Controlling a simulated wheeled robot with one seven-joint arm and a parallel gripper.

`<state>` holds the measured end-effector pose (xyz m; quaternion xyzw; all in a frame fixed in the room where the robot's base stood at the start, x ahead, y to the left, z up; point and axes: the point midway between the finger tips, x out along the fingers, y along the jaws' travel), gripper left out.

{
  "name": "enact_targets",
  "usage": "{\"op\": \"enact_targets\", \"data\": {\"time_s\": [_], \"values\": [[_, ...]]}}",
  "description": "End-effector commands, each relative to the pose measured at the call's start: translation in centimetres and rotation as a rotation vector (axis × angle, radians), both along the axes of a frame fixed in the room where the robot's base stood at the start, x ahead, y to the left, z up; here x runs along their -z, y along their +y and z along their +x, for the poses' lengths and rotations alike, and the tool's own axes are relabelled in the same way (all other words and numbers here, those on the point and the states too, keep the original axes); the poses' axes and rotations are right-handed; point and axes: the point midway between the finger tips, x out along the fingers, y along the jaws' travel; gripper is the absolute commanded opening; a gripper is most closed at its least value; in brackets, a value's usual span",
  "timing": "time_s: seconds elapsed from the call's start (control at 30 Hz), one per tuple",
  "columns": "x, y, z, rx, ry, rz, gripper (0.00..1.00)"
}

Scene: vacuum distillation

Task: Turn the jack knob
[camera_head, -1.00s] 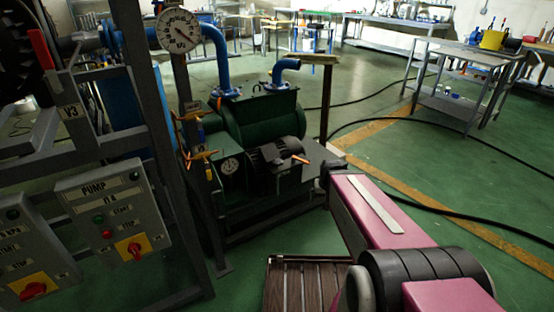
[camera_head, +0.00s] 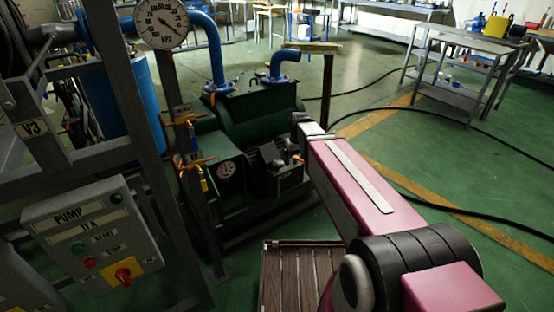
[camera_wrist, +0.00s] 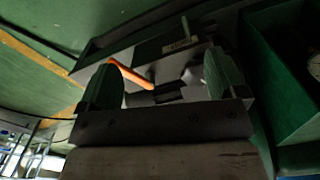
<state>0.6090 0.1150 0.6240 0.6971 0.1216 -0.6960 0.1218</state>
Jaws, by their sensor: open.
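No part is clearly marked as the jack knob. An orange rod-like handle (camera_wrist: 132,75) sits on dark machinery in the wrist view, between my gripper's two fingers (camera_wrist: 162,65). The fingers look green and rounded and stand apart, with nothing held. I cannot tell whether either finger touches the handle. In the head view an orange handle (camera_head: 297,159) shows on the dark motor part of the green pump (camera_head: 262,115), just left of my arm's far end. My gripper's fingers cannot be made out there.
A pump control box (camera_head: 95,230) with a red knob and a steel frame stand at left, with a gauge (camera_head: 162,22) above. A slatted wooden platform (camera_head: 300,275) lies in front of the pump. A black cable (camera_head: 475,210) crosses open green floor at right.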

Motion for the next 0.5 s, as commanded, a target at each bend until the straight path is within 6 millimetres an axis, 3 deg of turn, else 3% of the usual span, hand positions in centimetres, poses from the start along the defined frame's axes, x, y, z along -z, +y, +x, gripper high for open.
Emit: {"op": "enact_targets", "data": {"time_s": [0.03, 0.23, 0.37, 0.5], "values": [[-0.6, 1.4, 1.6, -0.029, -0.002, 0.001, 0.90], [-3.1, 6.1, 4.9, -0.139, -0.001, 0.000, 0.90], [-3.8, 7.5, 5.6, -0.174, 0.002, 0.000, 0.90], [-3.3, 7.7, 5.6, -0.180, 0.003, 0.000, 0.90]]}}
